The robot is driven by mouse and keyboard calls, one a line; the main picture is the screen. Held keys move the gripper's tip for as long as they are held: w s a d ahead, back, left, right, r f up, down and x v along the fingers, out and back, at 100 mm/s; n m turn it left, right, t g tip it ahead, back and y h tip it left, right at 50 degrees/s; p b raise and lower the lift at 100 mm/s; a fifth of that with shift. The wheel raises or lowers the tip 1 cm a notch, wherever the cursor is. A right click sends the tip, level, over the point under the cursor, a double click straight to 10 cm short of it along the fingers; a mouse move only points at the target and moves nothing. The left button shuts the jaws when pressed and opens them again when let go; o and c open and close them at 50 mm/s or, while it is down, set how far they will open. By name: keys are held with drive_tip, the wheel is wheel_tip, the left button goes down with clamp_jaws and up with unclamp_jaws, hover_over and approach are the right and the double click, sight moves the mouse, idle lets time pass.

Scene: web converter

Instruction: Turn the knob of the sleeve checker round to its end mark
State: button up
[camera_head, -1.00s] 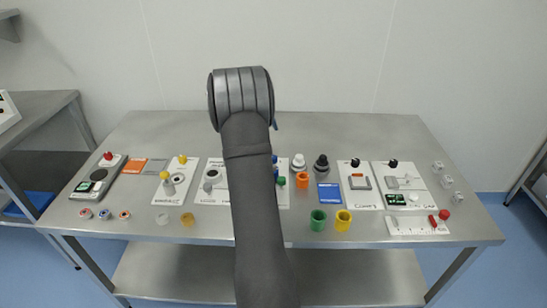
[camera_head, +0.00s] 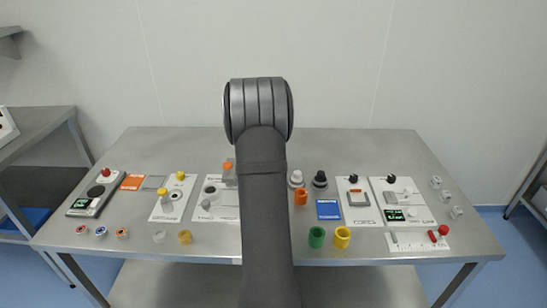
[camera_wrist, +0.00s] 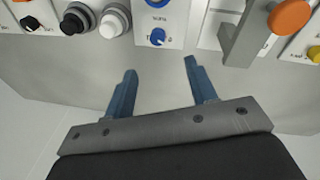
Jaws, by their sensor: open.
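My gripper (camera_wrist: 160,70) is open and empty in the wrist view, with its two blue fingers apart. A small blue knob (camera_wrist: 157,37) sits on a white panel (camera_wrist: 144,13) just beyond the fingertips, roughly in line with the gap between them. The fingers do not touch it. Its pointer and any end mark are too small to read. Another blue part shows at the top edge of this panel. I cannot read the label well enough to tell if this is the sleeve checker. In the head view my arm hides this panel and my gripper.
A black knob (camera_wrist: 73,20) and a white knob (camera_wrist: 115,20) stand left of the panel in the wrist view. An orange-topped grey post (camera_wrist: 290,16) rises at the right. Green (camera_head: 317,237) and yellow (camera_head: 342,237) sleeves stand at the table's front.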

drive_tip(key=d+n+t+y, duration=0.1)
drive_tip(key=d+n+y, duration=0.4)
drive_tip(key=d, duration=0.3)
drive_tip(key=x, duration=1.7)
drive_tip(key=shift+w+d, duration=0.1)
drive_tip(key=shift+d, duration=0.05)
drive_tip(key=shift+c, duration=0.4)
drive_tip(key=c, duration=0.9)
drive_tip(key=shift+t, duration=0.3)
